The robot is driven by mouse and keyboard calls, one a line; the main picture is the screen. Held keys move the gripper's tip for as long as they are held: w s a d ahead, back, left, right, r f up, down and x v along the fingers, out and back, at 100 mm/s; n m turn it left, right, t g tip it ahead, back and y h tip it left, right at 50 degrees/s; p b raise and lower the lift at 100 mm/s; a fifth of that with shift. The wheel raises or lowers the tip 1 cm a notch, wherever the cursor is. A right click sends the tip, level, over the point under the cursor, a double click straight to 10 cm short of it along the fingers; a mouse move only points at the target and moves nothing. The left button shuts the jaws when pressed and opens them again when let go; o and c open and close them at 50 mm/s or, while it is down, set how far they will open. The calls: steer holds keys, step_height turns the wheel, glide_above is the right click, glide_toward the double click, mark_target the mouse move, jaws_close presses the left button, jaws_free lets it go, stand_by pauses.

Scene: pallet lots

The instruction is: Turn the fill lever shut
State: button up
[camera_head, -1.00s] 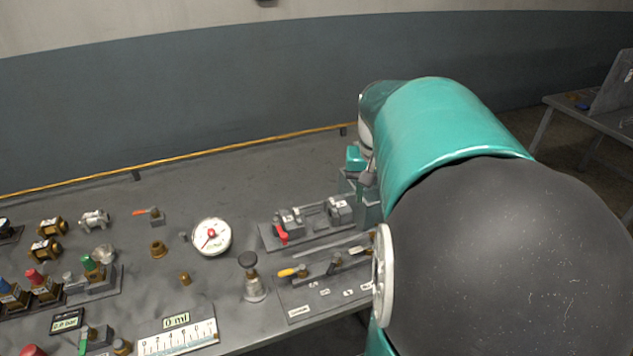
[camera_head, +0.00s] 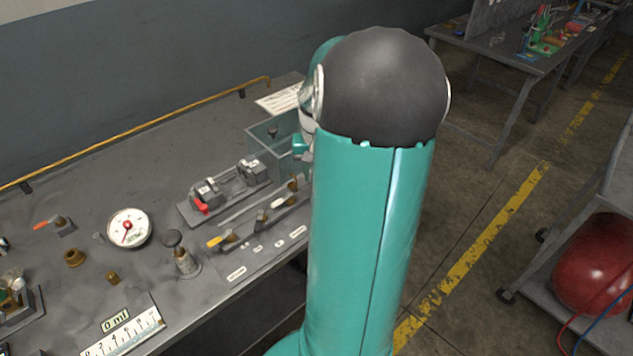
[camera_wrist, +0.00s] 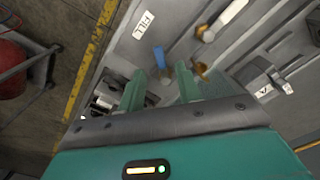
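In the wrist view a white FILL label (camera_wrist: 143,25) lies on the grey lever plate (camera_wrist: 182,18). Close to it is a lever with a blue handle (camera_wrist: 159,58), which I take as the fill lever. My gripper (camera_wrist: 162,76) is open, with one green finger on each side of the blue handle's lower end. I see nothing clamped, and I cannot tell whether either finger touches the lever. The lever's hub is partly hidden between the fingers. In the head view my arm covers this end of the plate and most of my gripper.
A white-handled lever (camera_wrist: 233,12) is beside the blue one. In the head view a yellow lever (camera_head: 215,242), a red-handled device (camera_head: 201,206), a clear tank (camera_head: 268,145), a gauge (camera_head: 129,228) and a black-knobbed valve (camera_head: 182,252) stand on the bench.

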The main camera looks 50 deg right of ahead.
steer(key=shift+a+f, duration=0.1)
steer(key=shift+f, duration=1.7)
steer(key=shift+c, duration=0.2)
jaws_close()
steer(key=m, duration=0.1)
steer(key=w+m, duration=0.1)
steer(key=m, duration=0.1)
steer(key=a+m, duration=0.1)
steer(key=shift+w, duration=0.25)
steer(key=m, duration=0.2)
steer(key=w+m, duration=0.1)
steer(key=m, duration=0.3)
steer(key=shift+w+d, duration=0.1)
steer(key=shift+w, duration=0.3)
